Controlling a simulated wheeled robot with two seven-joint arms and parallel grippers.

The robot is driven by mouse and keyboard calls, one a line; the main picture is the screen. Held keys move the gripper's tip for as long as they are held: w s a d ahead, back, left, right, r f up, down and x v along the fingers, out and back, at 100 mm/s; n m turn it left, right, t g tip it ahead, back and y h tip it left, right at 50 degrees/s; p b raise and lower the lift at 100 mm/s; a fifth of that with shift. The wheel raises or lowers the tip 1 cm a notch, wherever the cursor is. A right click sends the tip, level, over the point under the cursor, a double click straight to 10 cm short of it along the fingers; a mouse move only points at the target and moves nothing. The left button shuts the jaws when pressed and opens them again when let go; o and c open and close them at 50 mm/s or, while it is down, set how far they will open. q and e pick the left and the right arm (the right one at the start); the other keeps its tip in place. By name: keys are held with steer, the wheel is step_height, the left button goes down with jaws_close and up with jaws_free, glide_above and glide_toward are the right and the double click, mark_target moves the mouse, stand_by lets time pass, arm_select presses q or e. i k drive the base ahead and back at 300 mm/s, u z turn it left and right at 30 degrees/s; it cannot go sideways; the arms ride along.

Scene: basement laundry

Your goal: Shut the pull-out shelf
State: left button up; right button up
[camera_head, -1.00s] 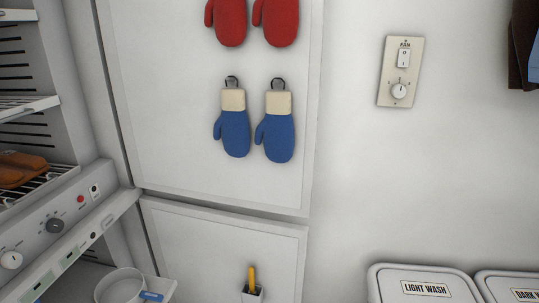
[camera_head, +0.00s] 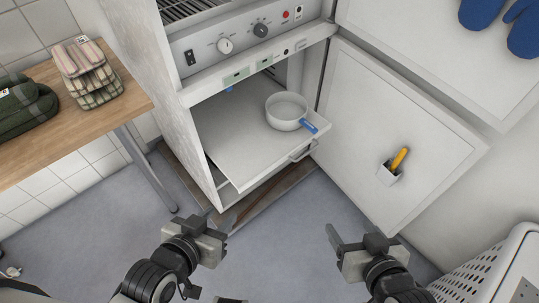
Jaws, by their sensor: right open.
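The pull-out shelf (camera_head: 228,145) is a flat white panel that stands out from the white cabinet below the control panel. A metal bar handle (camera_head: 303,151) is on its front edge at the right. A white round pan (camera_head: 285,111) with a blue-tipped handle sits on the shelf near its right side, the blue tip reaching to the edge. My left gripper (camera_head: 211,229) is low in the view, in front of the cabinet, apart from the shelf; its jaw gap is unclear. My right gripper (camera_head: 354,241) is open and empty, in front of the cabinet door and apart from the shelf handle.
An open lower cabinet door (camera_head: 375,130) with a small holder (camera_head: 389,174) stands right of the shelf. A wooden table (camera_head: 118,100) with folded cloths (camera_head: 90,72) is at the left. A white basket (camera_head: 490,268) is at the lower right. Grey floor is clear before the shelf.

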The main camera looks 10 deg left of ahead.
mark_target(234, 129)
steer(key=u, duration=2.35)
steer(key=k, duration=0.75)
steer(key=z, duration=0.6)
steer(key=i, duration=1.5)
